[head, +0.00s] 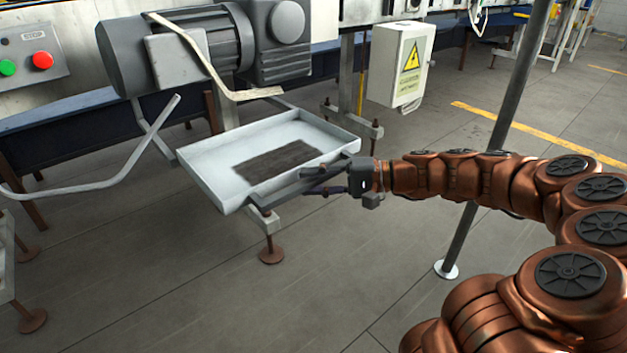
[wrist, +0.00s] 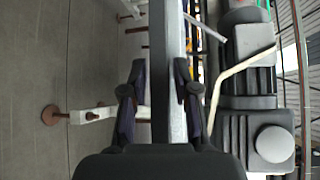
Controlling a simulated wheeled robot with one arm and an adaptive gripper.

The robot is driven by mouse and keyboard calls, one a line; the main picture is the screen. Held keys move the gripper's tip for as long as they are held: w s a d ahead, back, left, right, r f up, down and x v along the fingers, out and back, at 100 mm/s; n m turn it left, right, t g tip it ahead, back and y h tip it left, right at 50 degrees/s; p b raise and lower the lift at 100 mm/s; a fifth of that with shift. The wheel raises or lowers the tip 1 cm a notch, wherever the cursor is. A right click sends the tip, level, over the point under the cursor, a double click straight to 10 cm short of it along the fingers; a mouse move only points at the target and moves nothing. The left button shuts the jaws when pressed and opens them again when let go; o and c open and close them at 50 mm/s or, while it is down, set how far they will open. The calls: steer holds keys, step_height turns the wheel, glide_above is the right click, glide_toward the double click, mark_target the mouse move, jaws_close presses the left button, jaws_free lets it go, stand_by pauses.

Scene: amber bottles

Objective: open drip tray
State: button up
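The drip tray (head: 222,160) is a shallow, light grey tray with a dark patch on its floor, below the motor in the head view. It sticks out from the machine's frame. My gripper (head: 315,182) is at the tray's front right edge. In the wrist view my gripper (wrist: 159,68) has its two dark fingers apart, one on each side of the tray's long edge (wrist: 177,35). The right fingertip overlaps the edge in that view, and a thin gap shows by the left one. Firm contact cannot be told.
The grey motor (head: 215,45) hangs above the tray's back. A thin post (head: 490,150) stands behind my arm. A bent metal rail (head: 110,175) is left of the tray. A white electrical box (head: 398,65) is behind. The floor in front is clear.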

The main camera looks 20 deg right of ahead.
steer(key=shift+o, duration=0.5)
steer(key=shift+d, duration=0.1)
steer(key=v, duration=1.2)
steer(key=s+a+r+n+g+h+p, duration=0.35)
steer(key=s+a+r+p, duration=0.25)
steer(key=a+r+p, duration=0.35)
steer(key=s+a+r+n+g+h+p, duration=0.2)
steer(key=s+a+r+g+p, duration=0.3)
steer(key=a+r+p, duration=0.5)
steer(key=s+d+r+h+p, duration=0.3)
steer(key=s+p, duration=0.4)
steer(key=p, duration=0.4)
steer(key=s+d+r+h+p, duration=0.3)
steer(key=s+r+h+p, duration=0.3)
steer(key=p, duration=0.6)
step_height(320, 180, up, 3)
steer(key=s+n, duration=0.1)
steer(key=s, duration=0.1)
steer(key=shift+s+d+f, duration=0.2)
steer(key=shift+s+d, duration=0.05)
steer(key=shift+d, duration=0.1)
